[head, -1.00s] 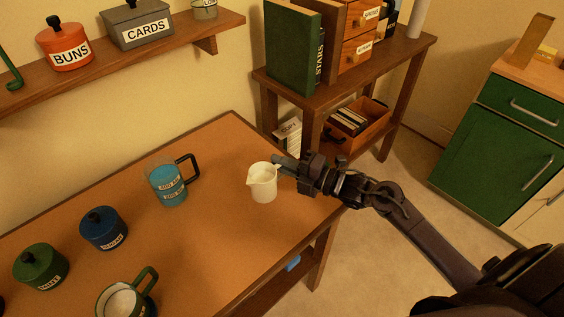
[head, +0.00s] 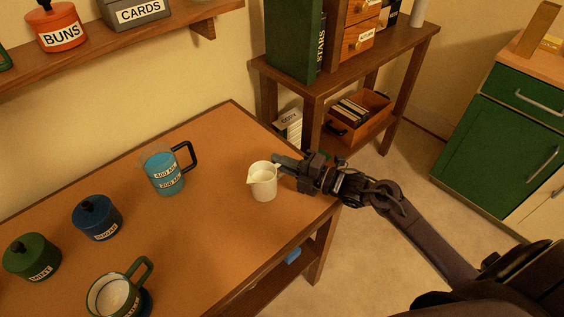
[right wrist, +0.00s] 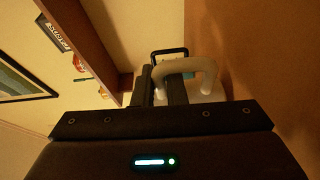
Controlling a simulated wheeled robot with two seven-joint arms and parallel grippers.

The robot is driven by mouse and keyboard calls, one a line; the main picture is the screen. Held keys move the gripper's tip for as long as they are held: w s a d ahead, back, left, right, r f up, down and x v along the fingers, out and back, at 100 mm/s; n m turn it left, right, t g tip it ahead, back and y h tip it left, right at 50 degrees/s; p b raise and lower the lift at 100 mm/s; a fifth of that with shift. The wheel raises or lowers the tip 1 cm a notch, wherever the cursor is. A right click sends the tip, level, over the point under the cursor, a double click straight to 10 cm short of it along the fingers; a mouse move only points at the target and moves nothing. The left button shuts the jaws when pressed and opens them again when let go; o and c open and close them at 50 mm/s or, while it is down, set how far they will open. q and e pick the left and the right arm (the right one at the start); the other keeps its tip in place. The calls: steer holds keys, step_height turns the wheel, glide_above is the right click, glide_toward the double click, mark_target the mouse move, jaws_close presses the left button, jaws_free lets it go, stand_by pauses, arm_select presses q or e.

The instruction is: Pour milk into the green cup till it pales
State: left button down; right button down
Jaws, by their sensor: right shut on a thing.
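The white milk jug (head: 262,184) is upright at the right part of the desk, its spout to the left. My right gripper (head: 281,165) is shut on the jug's handle. In the right wrist view the fingers (right wrist: 160,90) close on the white curved handle (right wrist: 208,68). I cannot tell whether the jug's base touches the desk; the milk inside is hidden. The green cup (head: 96,303) stands at the near left, cut by the lower edge, with a pale inside and its handle to the upper right. My left gripper is not in view.
A blue canister (head: 98,219) and a green canister (head: 32,258) stand at the left. The middle of the desk (head: 200,235) is clear. A wall shelf (head: 120,55) overhangs the back.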

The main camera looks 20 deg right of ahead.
steer(key=shift+f+b, duration=0.35)
steer(key=shift+f, duration=0.1)
steer(key=c, duration=1.4)
jaws_free()
steer(key=shift+f, duration=0.1)
steer(key=shift+p+v, duration=1.35)
steer(key=shift+v, duration=2.65)
